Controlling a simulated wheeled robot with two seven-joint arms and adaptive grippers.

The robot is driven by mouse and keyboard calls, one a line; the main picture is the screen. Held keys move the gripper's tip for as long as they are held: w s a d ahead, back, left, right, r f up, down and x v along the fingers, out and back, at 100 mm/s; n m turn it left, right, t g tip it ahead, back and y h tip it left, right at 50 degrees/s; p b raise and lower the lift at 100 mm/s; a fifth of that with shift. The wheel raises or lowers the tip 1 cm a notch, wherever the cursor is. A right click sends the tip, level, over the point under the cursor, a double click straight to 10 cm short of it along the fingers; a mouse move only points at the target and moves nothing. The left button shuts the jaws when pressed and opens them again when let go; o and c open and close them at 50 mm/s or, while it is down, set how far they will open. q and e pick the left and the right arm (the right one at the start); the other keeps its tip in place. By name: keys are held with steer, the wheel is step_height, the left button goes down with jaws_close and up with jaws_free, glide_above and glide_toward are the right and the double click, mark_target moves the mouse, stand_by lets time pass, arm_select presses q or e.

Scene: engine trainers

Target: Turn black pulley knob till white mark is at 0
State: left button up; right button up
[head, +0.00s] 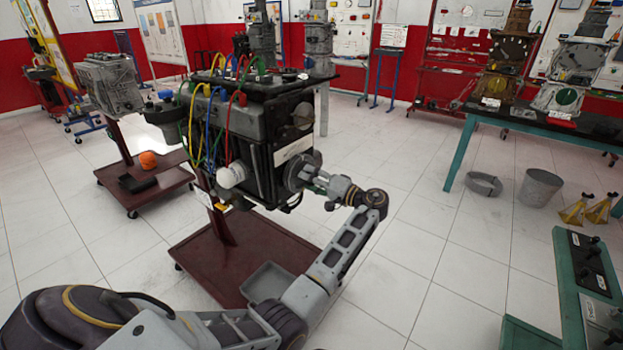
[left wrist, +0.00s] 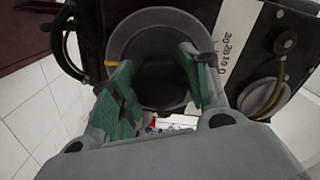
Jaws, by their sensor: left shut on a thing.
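The engine trainer (head: 255,125) stands on a dark red wheeled stand. Its grey round pulley (head: 298,172) faces my left gripper (head: 318,182). In the left wrist view the pulley (left wrist: 120,35) is a grey disc with a black knob (left wrist: 165,88) at its centre. The green-padded fingers of my left gripper (left wrist: 160,65) are shut on the knob, one on each side. A white scale label (left wrist: 232,40) with printed numbers lies right of the disc. A small yellow mark (left wrist: 110,63) shows at the disc's left edge. I cannot make out a white mark. My right gripper is out of view.
Colored cables (head: 208,110) hang on the engine's left side. A grey tray (head: 268,282) lies on the stand's base below my arm. A second round part (left wrist: 262,96) sits right of the label.

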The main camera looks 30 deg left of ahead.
arm_select(q)
steer(key=o, duration=1)
steer(key=shift+d, duration=0.2)
steer(key=d, duration=1.1)
steer(key=shift+s+d, duration=0.35)
steer(key=shift+s, duration=0.1)
